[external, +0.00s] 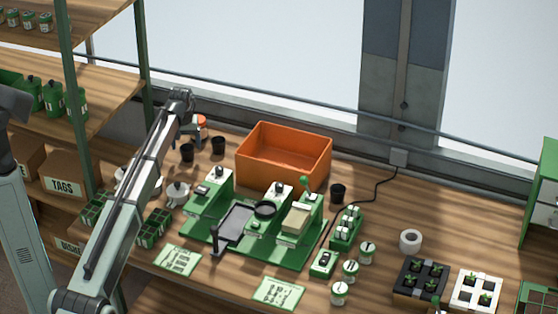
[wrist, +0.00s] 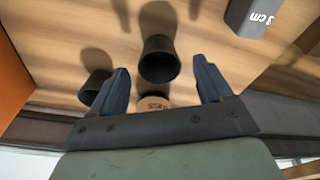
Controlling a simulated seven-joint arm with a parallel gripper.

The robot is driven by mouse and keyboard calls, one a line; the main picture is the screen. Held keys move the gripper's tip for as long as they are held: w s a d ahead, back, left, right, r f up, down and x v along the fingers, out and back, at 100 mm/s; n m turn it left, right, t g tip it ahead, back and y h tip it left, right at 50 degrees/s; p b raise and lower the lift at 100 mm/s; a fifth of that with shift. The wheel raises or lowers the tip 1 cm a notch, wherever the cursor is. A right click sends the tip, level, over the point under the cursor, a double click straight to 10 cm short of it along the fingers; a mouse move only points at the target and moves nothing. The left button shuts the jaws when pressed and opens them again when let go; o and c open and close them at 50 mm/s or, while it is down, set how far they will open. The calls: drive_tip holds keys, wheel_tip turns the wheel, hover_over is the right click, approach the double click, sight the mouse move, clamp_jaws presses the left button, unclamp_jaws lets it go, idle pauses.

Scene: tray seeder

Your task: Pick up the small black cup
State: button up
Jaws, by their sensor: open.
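Several small black cups stand on the wooden bench. One black cup (external: 187,153) is below the end of my arm, and in the wrist view this cup (wrist: 160,60) shows between my two fingers. A second black cup (external: 218,146) is just to its right; in the wrist view it (wrist: 93,88) is partly hidden behind the left finger. A third black cup (external: 338,193) stands right of the orange bin. My gripper (wrist: 161,70) is open, with its fingers on either side of the middle cup in the picture. Whether they touch it cannot be told.
The orange bin (external: 283,180) stands right of the two cups. An orange-topped jar (external: 201,122) is close behind them. A grey block marked "3 cm" (wrist: 255,14) lies at the wrist view's top right. The green seeder (external: 285,247) fills the bench in front.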

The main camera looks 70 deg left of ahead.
sight(187, 148)
drive_tip(key=shift+w+a+f, duration=0.1)
drive_tip(key=shift+a+f, duration=0.05)
drive_tip(key=shift+f, duration=0.65)
drive_tip(key=shift+w+a+f, duration=0.1)
drive_tip(key=shift+f, duration=0.65)
drive_tip(key=shift+c, duration=0.2)
drive_tip(key=c, duration=1)
drive_tip(key=shift+o, duration=0.2)
